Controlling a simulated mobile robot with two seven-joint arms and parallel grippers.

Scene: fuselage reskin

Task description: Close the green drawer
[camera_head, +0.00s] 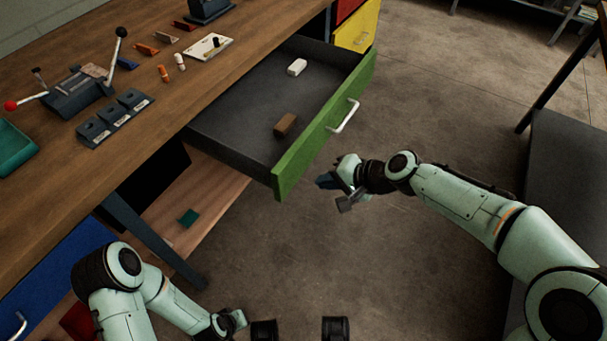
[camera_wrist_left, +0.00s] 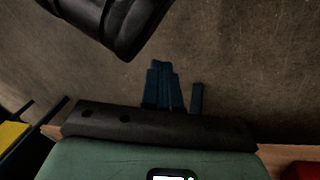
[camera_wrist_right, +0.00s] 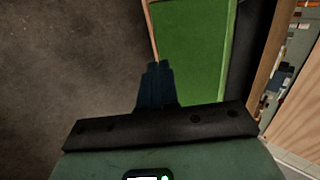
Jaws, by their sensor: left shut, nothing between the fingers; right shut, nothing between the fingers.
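The green drawer (camera_head: 326,124) stands pulled out from under the workbench, its dark tray open to view. A white bar handle (camera_head: 344,116) is on its green front. Inside lie a white block (camera_head: 297,67) and a brown block (camera_head: 285,125). My right gripper (camera_head: 322,182) is shut and empty, just outside the near end of the green front. In the right wrist view its fingers (camera_wrist_right: 156,75) overlap the lower left of the green panel (camera_wrist_right: 195,50); I cannot tell whether they touch. My left gripper (camera_wrist_left: 165,75) is shut and empty over the floor.
The wooden workbench (camera_head: 60,45) holds a lever box (camera_head: 77,92), a teal tray (camera_head: 14,148) and small parts. A yellow drawer (camera_head: 356,28) is beyond the green one. A dark table (camera_head: 565,160) is at the right. The floor between is clear.

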